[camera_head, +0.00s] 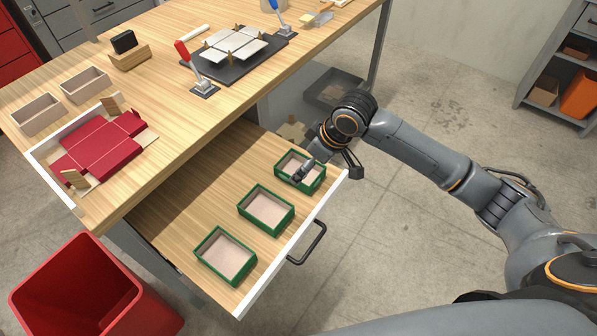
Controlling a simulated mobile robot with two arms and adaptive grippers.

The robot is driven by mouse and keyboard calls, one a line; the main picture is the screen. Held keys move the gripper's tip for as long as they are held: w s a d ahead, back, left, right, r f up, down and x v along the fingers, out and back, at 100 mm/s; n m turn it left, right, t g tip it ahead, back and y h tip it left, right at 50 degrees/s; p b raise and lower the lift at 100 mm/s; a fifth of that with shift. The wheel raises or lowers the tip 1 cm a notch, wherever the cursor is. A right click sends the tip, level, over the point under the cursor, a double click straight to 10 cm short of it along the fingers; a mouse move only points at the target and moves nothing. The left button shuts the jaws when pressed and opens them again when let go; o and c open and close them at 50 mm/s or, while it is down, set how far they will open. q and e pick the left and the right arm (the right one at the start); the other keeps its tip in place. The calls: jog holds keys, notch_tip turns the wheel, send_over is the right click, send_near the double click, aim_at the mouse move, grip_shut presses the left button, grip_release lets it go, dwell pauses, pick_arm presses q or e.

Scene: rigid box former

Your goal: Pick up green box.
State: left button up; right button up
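Three open green boxes with beige insides sit in a row in the pulled-out wooden drawer. The near green box (226,256) and the middle green box (266,210) stand clear. The far green box (287,158) is partly covered by my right gripper (327,175), which reaches down over it from the right. The gripper looks open, one finger over the box's inside and the other past its right side, near the drawer's front edge. Contact with the box cannot be told. My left gripper is out of view.
The drawer (180,213) has a white front and a dark handle (308,243). Above it, the table holds a red folded blank (100,147), beige boxes and a dark fixture (238,52) with clamps. A red bin (75,290) stands at lower left.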

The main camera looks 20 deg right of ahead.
aim_at(293, 159)
jog(key=w+d+r, duration=0.3)
jog(key=x, duration=0.7)
jog(key=shift+d+f, duration=0.1)
jog(key=shift+f, duration=0.3)
jog(key=x, duration=0.5)
jog(key=shift+s+f, duration=0.15)
jog(key=shift+f, duration=0.25)
jog(key=shift+f, duration=0.2)
jog(key=c, duration=1.1)
